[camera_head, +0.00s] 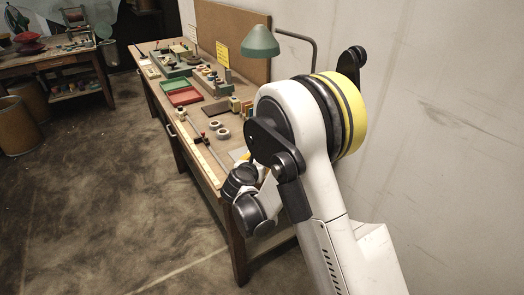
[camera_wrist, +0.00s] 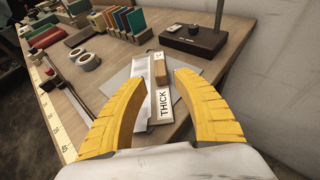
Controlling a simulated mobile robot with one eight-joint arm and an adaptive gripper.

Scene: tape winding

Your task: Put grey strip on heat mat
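In the wrist view my gripper (camera_wrist: 161,70) is open, with its yellow fingers spread above the near end of the workbench. Between the fingers lies a long pale grey strip (camera_wrist: 144,98), beside a white label reading THICK (camera_wrist: 165,106) and a small wooden block (camera_wrist: 160,68). These rest on or over a light grey sheet (camera_wrist: 118,82). Nothing is seen gripped. A dark flat mat, which may be the heat mat, lies farther along the bench in the wrist view (camera_wrist: 80,37) and in the head view (camera_head: 216,110).
Two tape rolls (camera_wrist: 88,61), a red tray (camera_head: 185,97) and upright coloured pieces (camera_wrist: 122,20) stand on the bench. A dark lamp base (camera_wrist: 193,40) is at the right. A long ruler (camera_head: 206,159) runs along the front edge. The wall is close behind.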

